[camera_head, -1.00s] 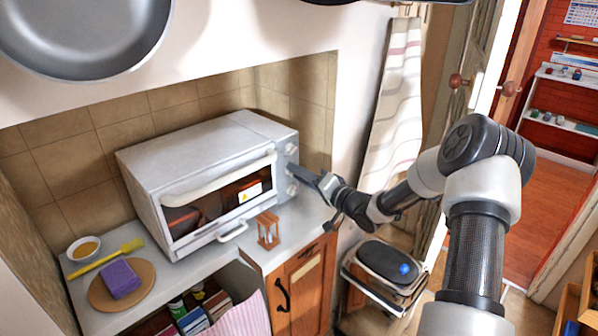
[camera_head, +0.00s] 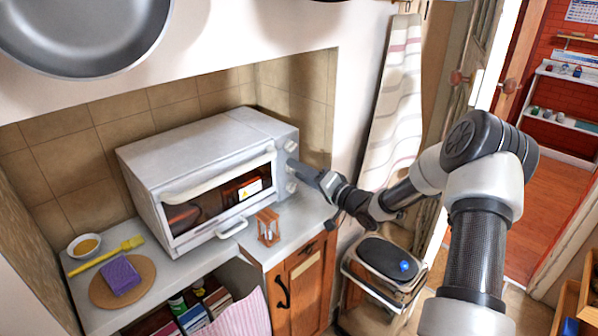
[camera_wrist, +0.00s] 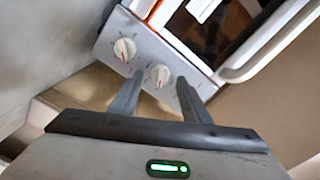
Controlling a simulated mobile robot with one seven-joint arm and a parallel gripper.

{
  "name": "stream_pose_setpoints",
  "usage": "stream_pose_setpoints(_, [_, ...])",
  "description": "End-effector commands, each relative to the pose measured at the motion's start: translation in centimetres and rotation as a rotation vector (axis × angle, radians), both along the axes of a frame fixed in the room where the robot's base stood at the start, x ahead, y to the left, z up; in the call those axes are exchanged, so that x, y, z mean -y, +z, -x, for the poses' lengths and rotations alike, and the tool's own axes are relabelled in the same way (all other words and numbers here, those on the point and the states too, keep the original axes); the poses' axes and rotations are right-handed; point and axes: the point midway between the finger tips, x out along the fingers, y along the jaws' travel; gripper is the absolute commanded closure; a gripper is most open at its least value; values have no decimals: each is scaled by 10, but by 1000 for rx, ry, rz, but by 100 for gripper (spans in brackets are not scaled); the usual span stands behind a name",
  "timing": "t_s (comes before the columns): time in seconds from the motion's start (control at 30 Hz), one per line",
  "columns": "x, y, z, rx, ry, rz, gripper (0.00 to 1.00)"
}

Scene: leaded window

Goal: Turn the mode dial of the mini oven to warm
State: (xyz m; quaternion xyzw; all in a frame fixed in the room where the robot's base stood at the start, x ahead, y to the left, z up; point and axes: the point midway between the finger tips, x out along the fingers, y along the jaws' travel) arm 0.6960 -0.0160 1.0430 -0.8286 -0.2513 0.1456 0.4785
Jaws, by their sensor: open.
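The white mini oven (camera_head: 205,145) stands on the counter with its door shut. Its control panel is at the right of its front, with several round dials in a column. In the wrist view, one white dial with a red pointer (camera_wrist: 124,49) is on the left. A second dial (camera_wrist: 158,76) shows between the fingertips of my gripper (camera_wrist: 159,82). My gripper is open; whether the fingers are around that dial or just short of it I cannot tell. In the head view my gripper (camera_head: 297,165) reaches the panel from the right. The dial markings are too small to read.
An hourglass (camera_head: 268,227) stands on the counter before the oven. A round board (camera_head: 104,296) with a purple sponge (camera_head: 121,274) and a bowl (camera_head: 84,246) are at the left. A striped cloth (camera_head: 396,105) hangs to the right, near my arm.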

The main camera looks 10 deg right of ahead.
Motion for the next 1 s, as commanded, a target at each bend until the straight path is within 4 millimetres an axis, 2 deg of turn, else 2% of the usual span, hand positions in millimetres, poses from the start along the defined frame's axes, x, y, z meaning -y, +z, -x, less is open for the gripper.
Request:
stream_pose_setpoints(0.17, [19, 0, 25, -1, -3, 1, 57])
stream_pose_setpoints(0.5, [65, 0, 95, -1, -4, 0, 57])
stream_pose_setpoints(0.63, [79, 0, 117, -1, -3, 1, 57])
stream_pose_setpoints(0.8, [90, 0, 134, -1, -2, 1, 57])
stream_pose_setpoints(1.0, [94, 0, 140, 0, 0, 0, 57])
